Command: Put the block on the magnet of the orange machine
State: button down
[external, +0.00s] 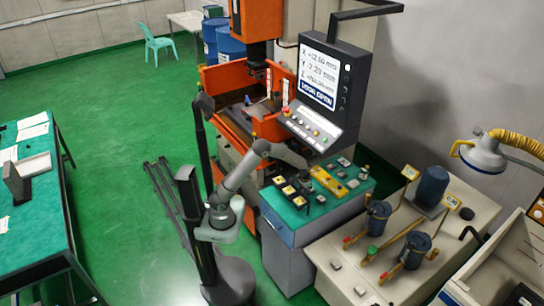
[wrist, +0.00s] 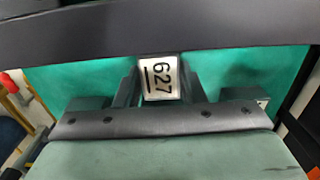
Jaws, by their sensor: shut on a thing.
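In the wrist view, my gripper (wrist: 160,88) is shut on a small pale metal block (wrist: 160,75) marked 627, with one finger on each side. A teal surface (wrist: 90,82) shows behind the block. In the external view, my arm reaches over the teal cabinet top (external: 305,222); my gripper and the held block cannot be made out clearly there. The orange machine (external: 262,20) stands behind the arm, with its open work tank (external: 222,78) under the head. The magnet cannot be told apart clearly inside the tank.
Several small blocks on dark holders (external: 290,191) and a yellow fixture (external: 328,181) stand on the cabinet top. The machine's control screen (external: 320,75) hangs close above my arm. A bench with blue pots (external: 378,216) is at the right.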

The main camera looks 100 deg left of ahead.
jog(key=shift+f, duration=0.2)
jog(key=c, duration=0.9)
grip_release()
jog(key=shift+r, duration=0.1)
jog(key=shift+o, duration=0.3)
jog(key=shift+r+b, duration=0.75)
jog(key=shift+r, duration=3.15)
